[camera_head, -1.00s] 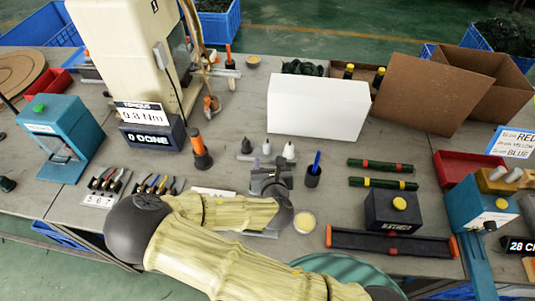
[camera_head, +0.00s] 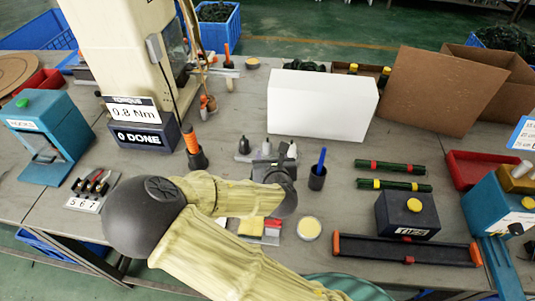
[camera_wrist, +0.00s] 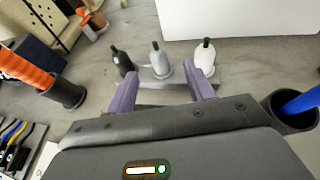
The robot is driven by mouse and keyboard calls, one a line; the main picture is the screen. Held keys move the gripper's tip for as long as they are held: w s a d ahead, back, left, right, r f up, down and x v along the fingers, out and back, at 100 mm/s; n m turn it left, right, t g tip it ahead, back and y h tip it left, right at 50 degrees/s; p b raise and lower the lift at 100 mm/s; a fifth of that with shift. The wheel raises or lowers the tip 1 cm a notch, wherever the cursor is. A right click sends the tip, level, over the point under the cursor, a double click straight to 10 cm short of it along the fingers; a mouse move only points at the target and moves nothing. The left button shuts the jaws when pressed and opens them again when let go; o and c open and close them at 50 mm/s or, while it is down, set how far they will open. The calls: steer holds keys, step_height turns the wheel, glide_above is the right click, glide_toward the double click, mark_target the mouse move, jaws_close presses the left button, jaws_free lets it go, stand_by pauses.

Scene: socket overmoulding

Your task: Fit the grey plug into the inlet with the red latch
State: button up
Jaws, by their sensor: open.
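Three plugs with dark green tips stand in a row on a grey holder: a black plug (camera_wrist: 123,64), the grey plug (camera_wrist: 160,62) in the middle, and a white plug (camera_wrist: 205,60). In the head view the grey plug (camera_head: 267,147) shows only partly behind my gripper (camera_head: 275,166). In the wrist view my gripper (camera_wrist: 163,86) is open and empty. Its two purple fingers point towards the row, and the grey plug stands between and beyond them, apparently untouched. I cannot make out an inlet with a red latch; a small yellow, grey and red item (camera_head: 262,229) is partly hidden by my arm.
A cup with a blue pen (camera_head: 317,176) stands right of my gripper, and an orange-handled driver (camera_head: 193,147) in a black holder stands left. A white panel (camera_head: 321,104) stands behind the plugs.

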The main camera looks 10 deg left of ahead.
mark_target(267, 141)
steer(key=x, duration=0.5)
steer(key=shift+w+a+f, duration=0.1)
steer(key=shift+w+a, duration=0.05)
steer(key=shift+w, duration=0.25)
steer(key=shift+w, duration=0.1)
steer(key=x, duration=0.5)
steer(key=shift+a+f, duration=0.15)
steer(key=shift+f, duration=0.05)
steer(key=c, duration=1)
